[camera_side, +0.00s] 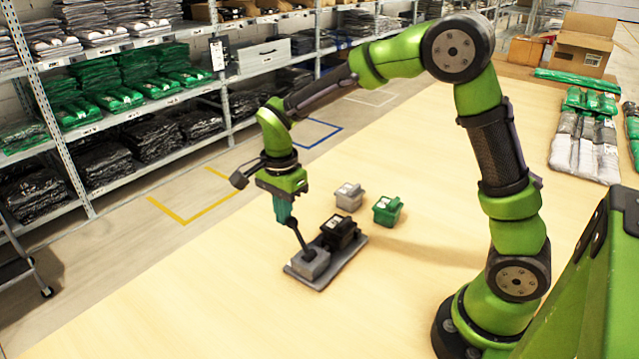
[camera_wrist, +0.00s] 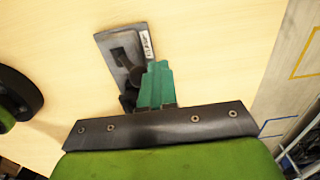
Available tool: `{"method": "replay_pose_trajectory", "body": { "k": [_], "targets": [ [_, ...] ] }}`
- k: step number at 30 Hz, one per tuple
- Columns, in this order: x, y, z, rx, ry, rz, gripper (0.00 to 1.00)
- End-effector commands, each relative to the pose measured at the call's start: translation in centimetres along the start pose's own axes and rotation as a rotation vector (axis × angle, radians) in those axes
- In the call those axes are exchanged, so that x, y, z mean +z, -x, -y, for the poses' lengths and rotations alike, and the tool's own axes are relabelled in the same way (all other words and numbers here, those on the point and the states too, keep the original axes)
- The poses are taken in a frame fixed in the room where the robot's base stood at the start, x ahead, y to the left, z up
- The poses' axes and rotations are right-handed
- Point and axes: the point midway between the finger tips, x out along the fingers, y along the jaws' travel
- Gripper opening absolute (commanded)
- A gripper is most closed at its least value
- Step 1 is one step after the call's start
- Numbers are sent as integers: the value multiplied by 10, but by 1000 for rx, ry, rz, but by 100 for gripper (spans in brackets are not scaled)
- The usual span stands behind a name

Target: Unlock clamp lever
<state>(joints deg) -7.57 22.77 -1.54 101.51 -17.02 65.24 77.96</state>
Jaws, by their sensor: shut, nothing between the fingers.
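The clamp fixture (camera_side: 326,267) is a flat grey plate on the wooden table, with a light grey block at its left end and a black block (camera_side: 340,231) at its right. The dark clamp lever (camera_side: 298,236) rises from the light grey block and leans up to the left. My gripper (camera_side: 287,222), with green fingers, is shut and empty, right at the lever's top; I cannot tell whether it touches. In the wrist view the plate (camera_wrist: 108,42) lies beyond my green fingers (camera_wrist: 158,72), which partly hide the fixture and the lever.
A small grey block (camera_side: 349,196) and a small green block (camera_side: 387,210) stand on the table behind and right of the fixture. Folded garments (camera_side: 585,145) and a cardboard box (camera_side: 583,45) are at the back right. The table's left and front are clear. Shelves stand beyond the floor.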

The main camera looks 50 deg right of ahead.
Motion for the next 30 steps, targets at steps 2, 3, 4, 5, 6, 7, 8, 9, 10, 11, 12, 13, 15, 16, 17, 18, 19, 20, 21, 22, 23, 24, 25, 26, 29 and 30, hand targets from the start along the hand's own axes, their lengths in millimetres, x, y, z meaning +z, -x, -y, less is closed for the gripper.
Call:
{"method": "replay_pose_trajectory", "body": {
  "k": [2,3,4,5,6,7,8,9,10,11,12,13,15,16,17,18,19,20,21,22,23,24,25,26,29,30],
  "targets": [
    [0,2,-5,2,0,0,0],
    [0,3,-7,2,0,0,0],
    [0,4,-9,2,0,0,0],
    [0,5,-11,2,0,0,0],
    [0,5,-13,3,-1,0,0],
    [0,6,-14,4,-1,0,0],
    [0,6,-15,4,-1,0,0],
    [0,6,-16,5,-1,0,0],
    [0,6,-16,5,-1,0,0],
    [0,6,-16,5,-1,0,0],
    [0,6,-16,5,-1,0,0],
    [0,6,-16,5,-1,0,0],
    [0,6,-16,5,-1,0,0],
    [0,6,-16,5,-1,0,0],
    [0,6,-16,5,-1,0,0],
    [0,6,-16,5,-1,0,0],
    [0,6,-17,5,-1,0,0],
    [0,7,-18,5,-1,0,0],
    [0,7,-20,4,-1,0,0],
    [0,8,-21,4,-1,0,0],
    [0,8,-23,4,-1,0,0],
    [0,9,-25,3,-1,0,0],
    [0,9,-27,3,0,0,0],
    [0,9,-29,3,0,0,0],
    [0,11,-33,2,0,0,0],
    [0,11,-34,2,0,0,0]
  ]
}}
